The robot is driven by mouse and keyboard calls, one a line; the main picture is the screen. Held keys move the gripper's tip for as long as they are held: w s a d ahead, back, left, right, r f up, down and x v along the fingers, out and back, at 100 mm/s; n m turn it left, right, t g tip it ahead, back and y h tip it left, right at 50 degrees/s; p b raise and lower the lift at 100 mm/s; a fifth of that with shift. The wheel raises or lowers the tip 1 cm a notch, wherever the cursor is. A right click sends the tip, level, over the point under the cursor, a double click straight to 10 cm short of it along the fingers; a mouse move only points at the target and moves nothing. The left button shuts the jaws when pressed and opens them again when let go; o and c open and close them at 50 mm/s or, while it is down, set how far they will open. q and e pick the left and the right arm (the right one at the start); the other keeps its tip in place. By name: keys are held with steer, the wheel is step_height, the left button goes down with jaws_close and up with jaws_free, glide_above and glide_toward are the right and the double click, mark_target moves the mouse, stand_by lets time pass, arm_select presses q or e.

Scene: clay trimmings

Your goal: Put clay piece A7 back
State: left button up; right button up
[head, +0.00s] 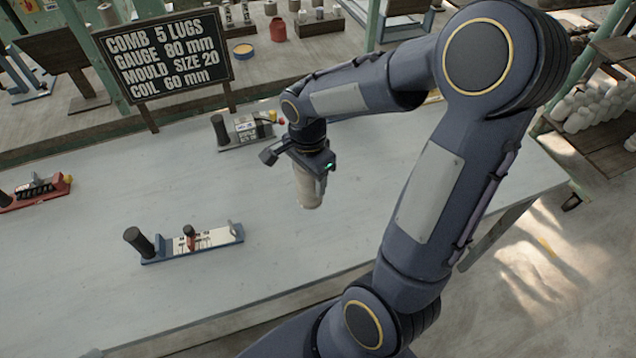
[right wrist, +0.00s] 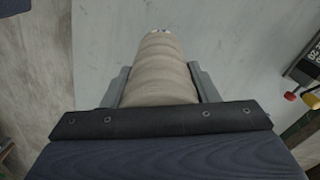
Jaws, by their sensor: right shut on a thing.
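A beige, ridged, roughly cylindrical clay piece (head: 308,190) hangs below my right gripper (head: 300,165) in the head view, over the pale table top. In the right wrist view, the clay piece (right wrist: 162,68) lies between the two grey fingers of my right gripper (right wrist: 162,85), which are shut on it. Small dark marks show at its far end, but I cannot read them. Whether its lower end touches the table is unclear. My left gripper is not in view.
The pale table (head: 90,270) carries a blue-based device with a black handle (head: 190,243), a red-based device (head: 35,192) at left and another device (head: 245,130) behind my gripper. A black sign (head: 165,58) stands behind. The table's front middle is clear.

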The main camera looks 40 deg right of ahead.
steer(key=d+f, duration=0.2)
steer(key=f, duration=0.1)
steer(key=shift+w+d+f, duration=0.1)
steer(key=shift+w+d, duration=0.2)
steer(key=shift+w, duration=0.1)
steer(key=shift+w+d+f, duration=0.1)
steer(key=shift+d+f, duration=0.05)
steer(key=shift+f, duration=0.75)
steer(key=shift+d+f, duration=0.1)
steer(key=shift+f, duration=0.8)
steer(key=shift+f, duration=0.2)
steer(key=o, duration=1.5)
steer(key=shift+o, duration=0.2)
steer(key=shift+r, duration=0.1)
